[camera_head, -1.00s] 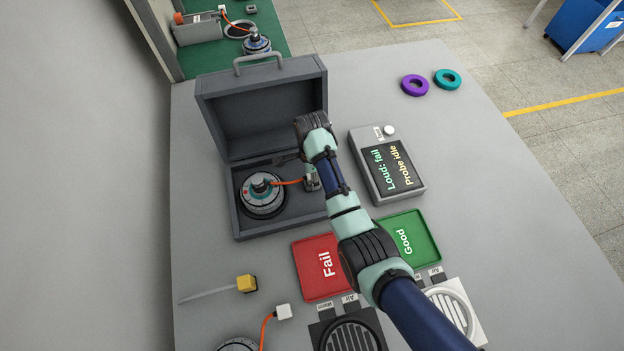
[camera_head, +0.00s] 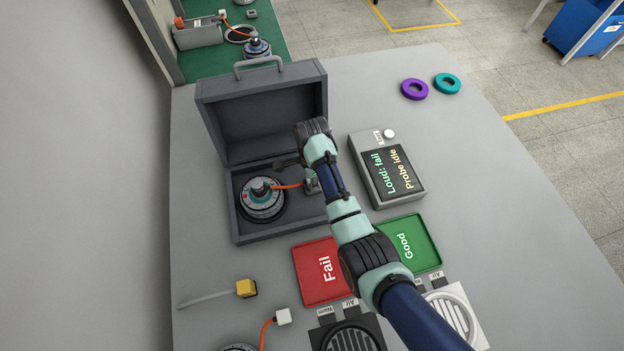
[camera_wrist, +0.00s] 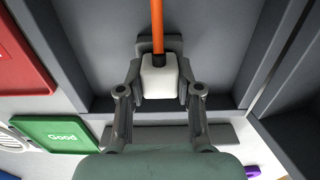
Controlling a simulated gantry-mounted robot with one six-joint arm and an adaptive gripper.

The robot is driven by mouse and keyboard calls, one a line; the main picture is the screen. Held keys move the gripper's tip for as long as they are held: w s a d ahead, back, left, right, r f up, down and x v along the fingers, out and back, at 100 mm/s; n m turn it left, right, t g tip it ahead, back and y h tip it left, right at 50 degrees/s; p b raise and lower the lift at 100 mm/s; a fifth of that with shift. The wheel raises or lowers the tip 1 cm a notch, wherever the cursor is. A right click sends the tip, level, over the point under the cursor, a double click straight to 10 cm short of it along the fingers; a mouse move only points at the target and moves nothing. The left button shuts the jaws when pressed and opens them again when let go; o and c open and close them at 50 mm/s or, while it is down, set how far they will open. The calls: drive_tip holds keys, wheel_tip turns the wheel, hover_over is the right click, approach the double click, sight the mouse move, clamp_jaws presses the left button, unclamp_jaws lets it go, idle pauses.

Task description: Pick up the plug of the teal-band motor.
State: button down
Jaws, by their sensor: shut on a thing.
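In the wrist view, my gripper (camera_wrist: 160,84) is shut on the white plug (camera_wrist: 159,76), with a finger on each side. The orange cable leaves the plug's far end. A dark grey block shows right behind the plug; I cannot tell whether they touch. My arm partly hides the plug in the head view.
The case (camera_head: 235,222) has its lid up at the back. The tester (camera_head: 388,168) stands to the right. The red Fail tray (camera_head: 318,284) and green Good tray (camera_head: 428,246) lie in front. A yellow plug (camera_head: 246,287) and another white plug (camera_head: 283,316) lie front left.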

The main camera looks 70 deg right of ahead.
wheel_tip(320, 180, up, 20)
drive_tip(key=p, duration=1.1)
